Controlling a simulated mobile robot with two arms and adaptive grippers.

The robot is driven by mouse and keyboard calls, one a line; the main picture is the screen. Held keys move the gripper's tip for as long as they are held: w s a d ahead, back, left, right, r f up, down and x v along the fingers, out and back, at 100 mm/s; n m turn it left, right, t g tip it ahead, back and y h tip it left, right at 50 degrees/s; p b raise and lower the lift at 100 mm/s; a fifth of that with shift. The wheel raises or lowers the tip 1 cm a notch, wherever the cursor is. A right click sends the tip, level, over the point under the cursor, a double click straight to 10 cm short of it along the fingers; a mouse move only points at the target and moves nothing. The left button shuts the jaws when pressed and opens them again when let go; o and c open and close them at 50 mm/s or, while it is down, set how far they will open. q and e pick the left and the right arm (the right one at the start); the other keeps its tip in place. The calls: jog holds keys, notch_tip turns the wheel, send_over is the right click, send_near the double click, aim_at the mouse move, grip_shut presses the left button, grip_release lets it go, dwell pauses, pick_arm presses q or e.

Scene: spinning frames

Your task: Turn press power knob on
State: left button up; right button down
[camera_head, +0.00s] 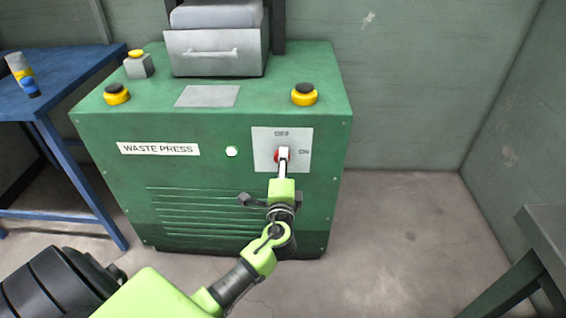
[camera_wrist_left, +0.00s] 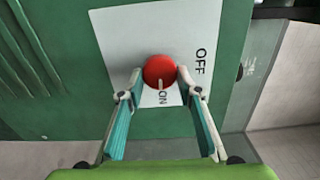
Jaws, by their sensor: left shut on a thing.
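The red power knob (camera_head: 277,156) sits on a white plate (camera_head: 301,138) on the front of the green waste press (camera_head: 220,140). The plate carries the words OFF at the top and ON at the right. My left gripper (camera_head: 283,154) is at the knob, its arm partly hiding it. In the left wrist view, its two fingers are on either side of the round knob (camera_wrist_left: 159,71), shut on it. A pale mark on the knob points toward the word ON. My right gripper is not in view.
Two yellow-and-black buttons (camera_head: 304,94) (camera_head: 116,94) and a small grey box with a yellow button (camera_head: 138,65) are on top of the press. A blue table (camera_head: 70,75) stands at left, a grey one (camera_head: 545,235) at right. The floor right of the press is clear.

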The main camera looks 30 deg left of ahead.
pick_arm(q)
jog(key=o, duration=1.1)
jog(key=shift+c, duration=0.2)
jog(key=v, duration=1.2)
